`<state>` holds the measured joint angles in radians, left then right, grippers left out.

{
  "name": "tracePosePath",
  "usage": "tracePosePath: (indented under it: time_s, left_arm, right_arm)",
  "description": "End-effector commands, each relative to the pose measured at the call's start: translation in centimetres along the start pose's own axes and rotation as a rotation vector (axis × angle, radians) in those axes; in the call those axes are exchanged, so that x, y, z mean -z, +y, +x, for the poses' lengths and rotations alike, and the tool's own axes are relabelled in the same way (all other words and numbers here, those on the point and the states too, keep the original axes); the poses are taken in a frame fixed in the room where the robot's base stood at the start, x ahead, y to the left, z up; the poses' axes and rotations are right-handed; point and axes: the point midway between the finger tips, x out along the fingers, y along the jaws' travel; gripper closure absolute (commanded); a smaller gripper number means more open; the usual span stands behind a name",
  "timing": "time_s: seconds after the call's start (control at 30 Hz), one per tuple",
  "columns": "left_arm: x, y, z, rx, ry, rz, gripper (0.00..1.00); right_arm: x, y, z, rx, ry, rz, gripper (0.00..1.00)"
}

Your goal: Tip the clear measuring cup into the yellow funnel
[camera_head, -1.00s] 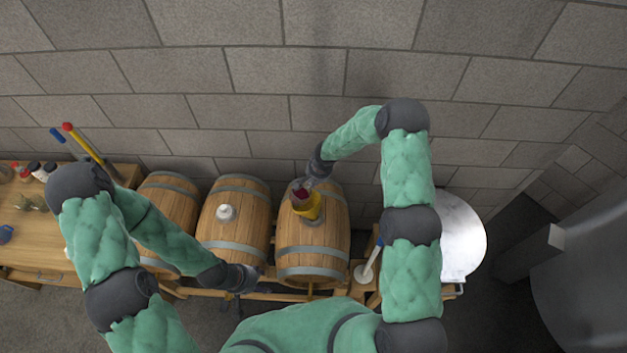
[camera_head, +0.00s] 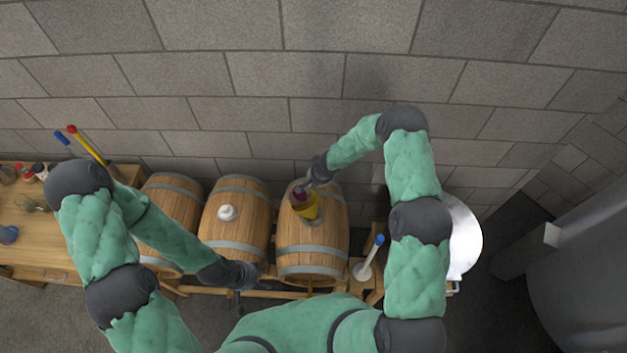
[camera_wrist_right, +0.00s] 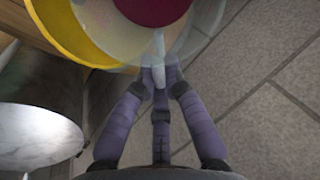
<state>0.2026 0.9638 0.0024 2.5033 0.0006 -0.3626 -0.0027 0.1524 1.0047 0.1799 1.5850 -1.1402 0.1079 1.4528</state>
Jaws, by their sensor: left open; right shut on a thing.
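The yellow funnel (camera_head: 310,212) stands on the top of the right-hand barrel; its yellow rim also shows in the right wrist view (camera_wrist_right: 75,45). The clear measuring cup (camera_wrist_right: 195,45) holds dark red liquid and is over the funnel, overlapping its rim in the right wrist view. In the head view the cup (camera_head: 299,195) is small, and its exact tilt is hard to tell. My right gripper (camera_wrist_right: 159,72) is shut on the cup's handle. My left gripper (camera_head: 246,284) is open and empty, low in front of the barrels.
Three wooden barrels (camera_head: 235,232) lie on a rack; the middle one has a white bung (camera_head: 227,212). A wooden bench (camera_head: 38,240) with small items is at left. A blue-tipped white tool (camera_head: 370,258) stands right of the barrels, near a round metal surface (camera_head: 464,238). A block wall is behind.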

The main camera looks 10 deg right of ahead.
Motion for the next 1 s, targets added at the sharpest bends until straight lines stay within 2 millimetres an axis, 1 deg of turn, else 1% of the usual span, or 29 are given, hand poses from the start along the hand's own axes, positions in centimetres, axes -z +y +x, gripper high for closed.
tracePosePath:
  time_s: [0.07, 1.0]
  left_arm:
    - [0.0, -0.1, 0.3, 0.000, 0.000, 0.000, 0.41]
    - [0.1, -1.1, 3.0, 0.000, 0.000, 0.000, 0.41]
  right_arm:
    - [-0.3, 0.1, 0.2, 0.002, -0.002, 0.000, 1.00]
    - [0.1, 0.1, 0.2, 0.050, 0.024, 0.001, 1.00]
